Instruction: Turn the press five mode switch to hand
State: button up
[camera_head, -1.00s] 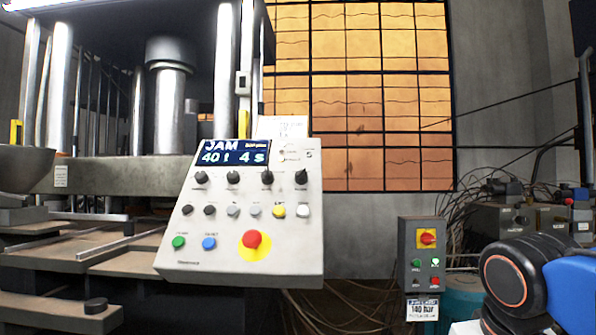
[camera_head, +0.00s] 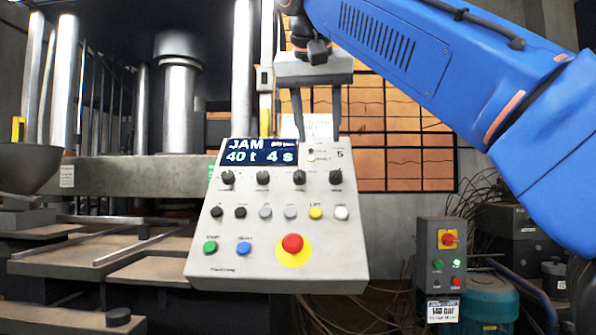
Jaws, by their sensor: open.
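The sloped, light grey control panel (camera_head: 207,250) stands in front of the press, with a "5" printed at its upper right. Its display (camera_head: 259,151) reads JAM, 40 t, 4 s. A row of black rotary knobs lies below the display: far left (camera_head: 228,177), second (camera_head: 263,177), third (camera_head: 299,177) and far right (camera_head: 335,177). Their labels are too small to read, so I cannot tell which is the mode switch or where it points. My gripper (camera_head: 318,132) is open and empty, fingers pointing down, its tips over the panel's upper right edge, above the two right knobs.
Below the knobs are several small buttons, a green button (camera_head: 210,247), a blue button (camera_head: 244,248) and a red mushroom button (camera_head: 292,243) on yellow. A separate grey box (camera_head: 427,262) with a red switch stands at right. The press bed (camera_head: 130,176) is at left.

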jog(key=m, duration=0.1)
send_near(299, 172)
jog(key=x, duration=0.9)
jog(key=shift+w+f, duration=0.1)
dwell(0.6)
jog(key=c, duration=1)
